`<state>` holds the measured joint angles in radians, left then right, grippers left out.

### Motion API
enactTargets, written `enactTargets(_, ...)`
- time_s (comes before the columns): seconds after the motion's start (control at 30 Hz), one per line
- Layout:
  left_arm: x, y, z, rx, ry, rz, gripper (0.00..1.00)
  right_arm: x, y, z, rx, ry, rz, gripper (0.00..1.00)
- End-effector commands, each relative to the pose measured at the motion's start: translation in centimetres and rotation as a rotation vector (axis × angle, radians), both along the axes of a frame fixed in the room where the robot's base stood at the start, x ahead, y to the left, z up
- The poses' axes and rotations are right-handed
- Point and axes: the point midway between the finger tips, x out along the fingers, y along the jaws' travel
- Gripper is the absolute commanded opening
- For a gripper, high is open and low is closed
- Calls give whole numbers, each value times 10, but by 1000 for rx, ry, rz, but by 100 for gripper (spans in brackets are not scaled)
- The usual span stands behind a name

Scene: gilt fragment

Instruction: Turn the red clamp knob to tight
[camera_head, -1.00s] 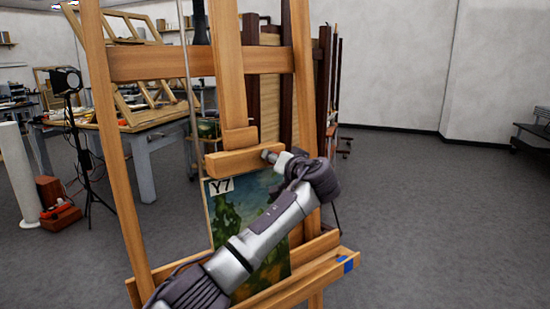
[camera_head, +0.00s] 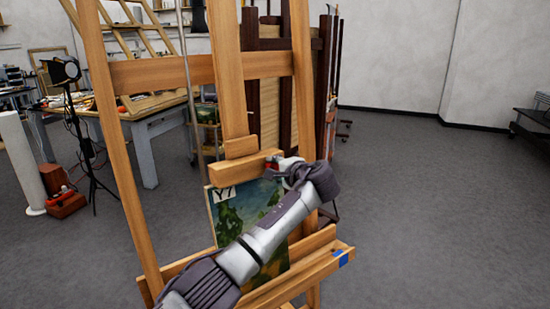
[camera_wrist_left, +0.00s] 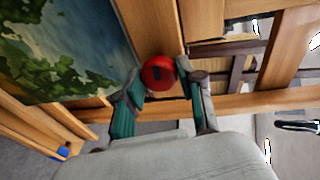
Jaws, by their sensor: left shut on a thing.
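The red clamp knob (camera_wrist_left: 158,73) is round, with a dark mark on its face, and sits at the wooden clamp block of the easel. My left gripper (camera_wrist_left: 160,88) is shut on the knob, a teal-padded finger on each side of it. In the head view, a small red part of the knob (camera_head: 272,163) shows at the right end of the clamp block (camera_head: 235,169), and my left gripper (camera_head: 279,165) reaches it from the right. My wrist hides most of the knob there. My right gripper is in neither view.
A painting labelled Y7 (camera_head: 232,212) stands on the easel's lower ledge (camera_head: 322,256), below the clamp block. The easel's uprights (camera_head: 118,140) and crossbar (camera_head: 165,74) are close around my arm. A lamp stand (camera_head: 84,135) is at left.

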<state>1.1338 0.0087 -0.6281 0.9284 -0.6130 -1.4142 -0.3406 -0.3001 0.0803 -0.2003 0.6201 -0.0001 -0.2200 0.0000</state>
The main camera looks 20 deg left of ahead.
Motion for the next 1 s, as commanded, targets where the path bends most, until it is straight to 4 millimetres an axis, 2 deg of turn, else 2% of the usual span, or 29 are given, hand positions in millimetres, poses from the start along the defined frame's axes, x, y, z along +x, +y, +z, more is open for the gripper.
enactTargets(0.03, 0, -1, 5, 28, 40, -7, 3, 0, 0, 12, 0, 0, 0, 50)
enactTargets(0.1, 0, -1, 5, 70, 91, -17, 3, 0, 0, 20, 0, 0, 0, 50)
enactTargets(0.5, 1, -2, 3, 300, 388, -71, 3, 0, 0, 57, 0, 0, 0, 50)
enactTargets(0.77, 1, -3, 0, 451, 580, -106, 3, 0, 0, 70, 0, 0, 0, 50)
enactTargets(1.0, 1, -3, -3, 589, 758, -136, 3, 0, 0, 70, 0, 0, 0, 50)
